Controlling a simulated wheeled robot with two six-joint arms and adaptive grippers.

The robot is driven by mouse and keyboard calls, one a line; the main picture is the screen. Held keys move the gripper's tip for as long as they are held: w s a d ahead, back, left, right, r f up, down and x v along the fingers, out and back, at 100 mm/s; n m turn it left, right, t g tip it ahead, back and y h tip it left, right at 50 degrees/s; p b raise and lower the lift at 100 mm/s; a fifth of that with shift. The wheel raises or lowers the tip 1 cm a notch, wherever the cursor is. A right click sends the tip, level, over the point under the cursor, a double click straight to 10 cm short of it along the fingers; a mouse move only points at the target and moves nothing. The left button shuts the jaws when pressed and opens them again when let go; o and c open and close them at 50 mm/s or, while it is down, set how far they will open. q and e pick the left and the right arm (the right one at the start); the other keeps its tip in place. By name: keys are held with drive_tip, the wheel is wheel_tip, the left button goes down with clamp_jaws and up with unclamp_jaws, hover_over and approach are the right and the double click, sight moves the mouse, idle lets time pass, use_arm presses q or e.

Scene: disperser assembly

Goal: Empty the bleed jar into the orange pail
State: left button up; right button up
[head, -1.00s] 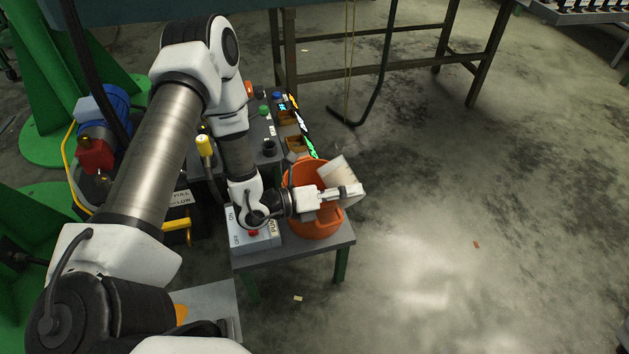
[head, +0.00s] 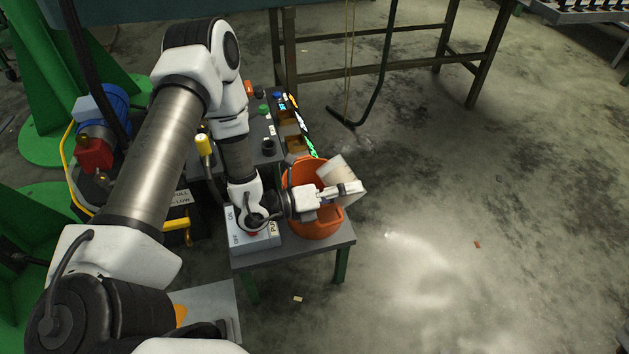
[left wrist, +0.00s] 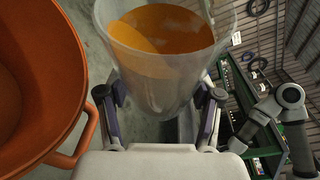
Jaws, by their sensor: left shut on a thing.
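The bleed jar (head: 340,174) is a whitish, translucent cup held tilted at the orange pail's upper right rim in the head view. In the left wrist view the jar (left wrist: 160,75) shows orange inside; I cannot tell whether this is liquid or the pail seen through it. My left gripper (head: 352,189) is shut on the jar, a finger on each side, in front of the pail. The orange pail (head: 312,222) stands upright on a small grey table. It also shows at the left of the left wrist view (left wrist: 75,60). My right gripper is not in view.
A grey control box (head: 253,236) with ON and OFF marks sits left of the pail on the small table (head: 290,262). Behind are small bins (head: 290,128) and a yellow-capped part (head: 204,145). Open concrete floor lies to the right.

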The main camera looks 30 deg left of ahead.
use_arm(q)
drive_tip(key=shift+f+n+t+h+b, duration=0.2)
drive_tip(key=shift+n+t+h+b, duration=0.3)
drive_tip(key=shift+n, duration=0.4)
idle(0.6)
drive_tip(key=shift+w+a+r+n+p, duration=0.2)
drive_tip(key=shift+a+r+n+p, duration=0.25)
drive_tip(key=shift+a+r+n, duration=0.3)
idle(0.9)
drive_tip(key=shift+f+b, duration=0.2)
drive_tip(key=shift+b, duration=0.15)
drive_tip(key=shift+w+a+f+n+t+b, duration=0.15)
drive_tip(key=shift+n+t+b, duration=0.1)
drive_tip(key=shift+n+b, duration=0.3)
drive_tip(key=shift+s+a+n+t+b, duration=0.1)
drive_tip(key=shift+n+t+b, duration=0.25)
drive_tip(key=shift+b, duration=0.3)
drive_tip(key=shift+a+r+n+b, duration=0.15)
drive_tip(key=shift+r+n+b, duration=0.25)
drive_tip(key=shift+n, duration=0.15)
